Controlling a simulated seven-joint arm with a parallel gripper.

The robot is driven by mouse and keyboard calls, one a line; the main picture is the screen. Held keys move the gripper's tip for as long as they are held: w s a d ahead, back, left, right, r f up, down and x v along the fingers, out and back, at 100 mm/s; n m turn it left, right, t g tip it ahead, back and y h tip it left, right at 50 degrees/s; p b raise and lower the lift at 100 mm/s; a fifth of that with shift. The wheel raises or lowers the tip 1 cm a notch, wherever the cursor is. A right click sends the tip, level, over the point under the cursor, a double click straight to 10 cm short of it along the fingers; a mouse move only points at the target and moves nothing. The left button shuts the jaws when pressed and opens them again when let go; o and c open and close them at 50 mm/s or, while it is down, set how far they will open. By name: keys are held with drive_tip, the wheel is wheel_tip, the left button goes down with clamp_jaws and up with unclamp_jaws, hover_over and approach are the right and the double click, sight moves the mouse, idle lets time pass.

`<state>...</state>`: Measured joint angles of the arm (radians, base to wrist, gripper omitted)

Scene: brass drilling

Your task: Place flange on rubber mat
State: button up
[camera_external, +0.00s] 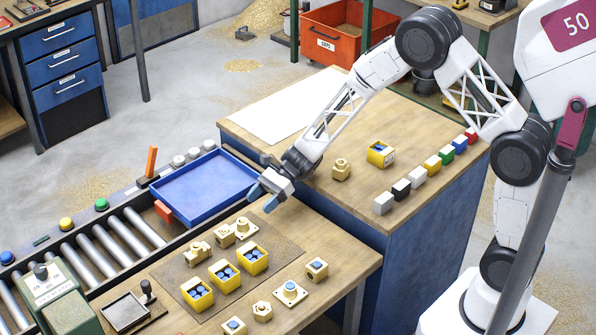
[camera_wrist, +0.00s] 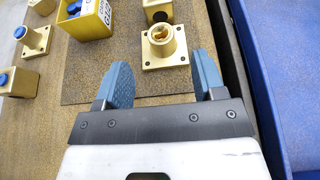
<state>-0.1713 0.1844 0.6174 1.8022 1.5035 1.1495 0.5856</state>
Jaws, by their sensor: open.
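A brass flange (camera_external: 245,229) with a square base and an upright round collar stands on the dark rubber mat (camera_external: 208,253), near the mat's edge by my gripper. In the wrist view the flange (camera_wrist: 163,46) is upright, ahead of and between my open fingers, with clear space on both sides. My gripper (camera_external: 265,198) is open and empty, raised near the blue tray's corner; its fingers (camera_wrist: 161,66) also show in the wrist view. A second flange (camera_external: 290,291) with a blue plug stands on bare wood beside the mat.
Several yellow boxes (camera_external: 225,275) with blue contents and other brass fittings (camera_external: 197,253) stand on the mat. More brass parts (camera_external: 316,268) lie on the wood. A blue tray (camera_external: 205,183) and roller conveyor border the bench. A higher wooden bench (camera_external: 330,210) holds coloured cubes.

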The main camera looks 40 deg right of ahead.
drive_tip(key=shift+v, duration=1.95)
drive_tip(key=s+d+r+n+g+h, duration=0.1)
drive_tip(key=s+d+r+n+h, duration=0.3)
drive_tip(key=s+r, duration=0.45)
drive_tip(key=s+d+r+n+h, duration=0.1)
drive_tip(key=s+d+r+n, duration=0.45)
drive_tip(key=s+r, duration=0.3)
drive_tip(key=s+d+r+n+t+h, duration=0.1)
drive_tip(key=s+d+r+n+h, duration=0.2)
drive_tip(key=s+d, duration=0.4)
drive_tip(key=s+d+r+n+t+h, duration=0.2)
drive_tip(key=s+d+r+n+h, duration=0.2)
drive_tip(key=s+d, duration=0.4)
drive_tip(key=s+n+h, duration=0.1)
drive_tip(key=s, duration=0.6)
drive_tip(key=shift+s+d+r+t+h, duration=0.25)
drive_tip(key=shift+d+r+t+h, duration=0.05)
drive_tip(key=shift+r, duration=0.05)
